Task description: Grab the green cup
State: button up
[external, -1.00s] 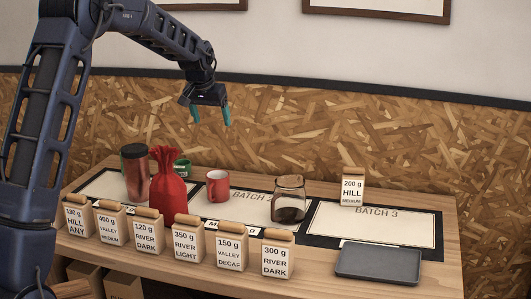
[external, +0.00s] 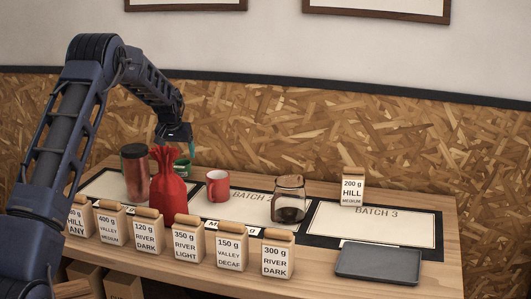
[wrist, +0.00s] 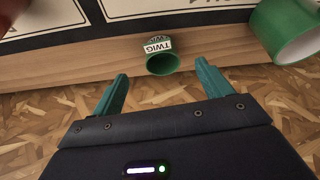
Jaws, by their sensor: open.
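Two green round things show in the wrist view. A small green cup-like one (wrist: 163,64) with a white TWIG label is framed between my fingertips, its open end toward me. A larger green cup (wrist: 284,30) is at the top right, partly cut off by the frame. In the external view one green thing (external: 183,169) shows behind the red sack; I cannot tell which of the two it is. My gripper (external: 175,144) is open and empty above it at the back of the table. It also shows in the wrist view (wrist: 161,69), its fingers apart.
A red sack (external: 168,185) and a dark-lidded jar (external: 135,175) stand close in front. A red mug (external: 217,186) is to the right, then a glass jar (external: 289,200). Several labelled bags line the front edge. A grey tray (external: 378,264) lies right. The wall is close behind.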

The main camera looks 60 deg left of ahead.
aim_at(183, 163)
jog(key=x, duration=0.2)
jog(key=shift+w+a+f, duration=0.1)
jog(key=shift+a+f, duration=0.05)
jog(key=shift+f, duration=0.25)
jog(key=f, duration=0.1)
jog(key=w+a+f, duration=0.1)
jog(key=a+f, duration=0.1)
jog(key=shift+w+a+f, duration=0.1)
jog(key=shift+w+f, duration=0.05)
jog(key=shift+w, duration=0.1)
jog(key=shift+w+a+f, duration=0.15)
jog(key=shift+f, duration=0.35)
jog(key=shift+c, duration=0.2)
jog(key=c, duration=1.1)
